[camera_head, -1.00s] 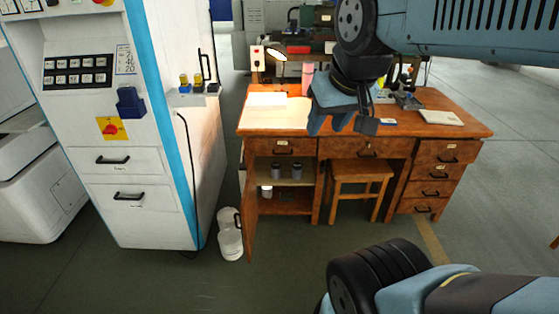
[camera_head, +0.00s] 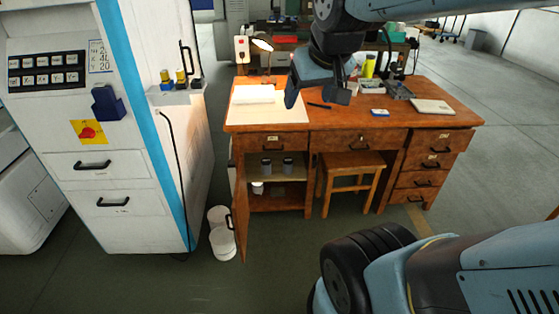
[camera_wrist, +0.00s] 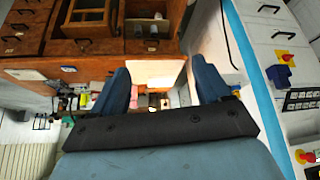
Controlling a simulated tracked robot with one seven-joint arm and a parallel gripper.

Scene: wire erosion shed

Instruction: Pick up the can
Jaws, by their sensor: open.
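Two small dark grey cans with pale tops, a left one (camera_head: 266,166) and a right one (camera_head: 287,165), stand on the upper shelf of the desk's open left cupboard. A white can-like container (camera_head: 257,188) stands lower in it. I cannot tell which is the can meant. My gripper (camera_head: 315,96) is open and empty, in front of the desk top in the head view and well above the cupboard. In the wrist view my gripper's blue fingers (camera_wrist: 158,68) are spread, with the desk seen upside down beyond them and the cupboard contents small near the top.
The wooden desk (camera_head: 262,116) carries a lamp (camera_head: 262,45), a yellow-green cup (camera_head: 369,66) and papers. Its cupboard door (camera_head: 240,200) stands open. A stool (camera_head: 350,162) fills the knee space. White tubs (camera_head: 222,243) stand on the floor beside a white machine (camera_head: 130,225). Floor in front is clear.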

